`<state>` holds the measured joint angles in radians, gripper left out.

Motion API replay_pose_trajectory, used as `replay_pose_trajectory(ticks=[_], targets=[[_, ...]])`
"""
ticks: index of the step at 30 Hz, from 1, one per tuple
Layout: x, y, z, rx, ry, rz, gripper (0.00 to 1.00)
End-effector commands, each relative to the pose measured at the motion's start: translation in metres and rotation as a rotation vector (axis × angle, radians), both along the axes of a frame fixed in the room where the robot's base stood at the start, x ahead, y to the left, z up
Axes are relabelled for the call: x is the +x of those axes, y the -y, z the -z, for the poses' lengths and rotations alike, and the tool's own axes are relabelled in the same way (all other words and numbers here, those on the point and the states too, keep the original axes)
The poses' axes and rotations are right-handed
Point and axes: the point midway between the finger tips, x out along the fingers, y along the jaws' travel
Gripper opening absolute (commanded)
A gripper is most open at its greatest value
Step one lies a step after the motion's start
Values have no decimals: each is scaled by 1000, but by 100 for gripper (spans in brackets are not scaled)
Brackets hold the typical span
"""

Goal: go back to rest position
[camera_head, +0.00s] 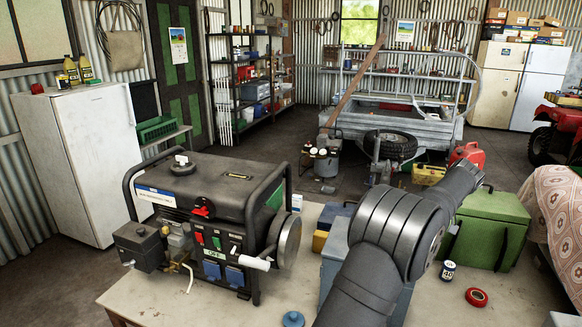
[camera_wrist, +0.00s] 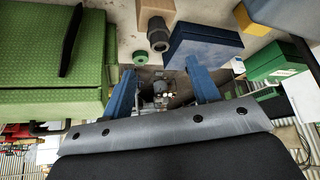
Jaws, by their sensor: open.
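My gripper (camera_wrist: 162,90) shows in the wrist view as two blue fingers standing well apart, with nothing held between them. Through the gap I see metal items on the floor farther off. In the head view my dark grey arm reaches up from the bottom edge over the bench (camera_head: 135,291) and bends at the right of centre; the fingers are hidden behind it. In the wrist view a green box (camera_wrist: 45,75) is left of the fingers, and a blue box (camera_wrist: 203,47) is beyond the right finger.
A generator (camera_head: 215,200) stands on the bench left of my arm. A green chest (camera_head: 488,228), a small can (camera_head: 447,271) and a red ring (camera_head: 476,297) are to its right. A blue-grey box (camera_head: 333,265) is partly hidden by my arm. A trailer (camera_head: 400,125) stands behind.

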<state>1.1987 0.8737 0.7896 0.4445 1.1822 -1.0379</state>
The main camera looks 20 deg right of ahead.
Motion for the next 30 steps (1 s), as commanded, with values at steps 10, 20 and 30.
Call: replay_pose_trajectory(ticks=[10, 20, 30], targets=[[33, 8, 60, 4, -1, -2, 55], [51, 14, 75, -4, 2, -2, 55], [50, 14, 57, 0, 0, 0, 55]])
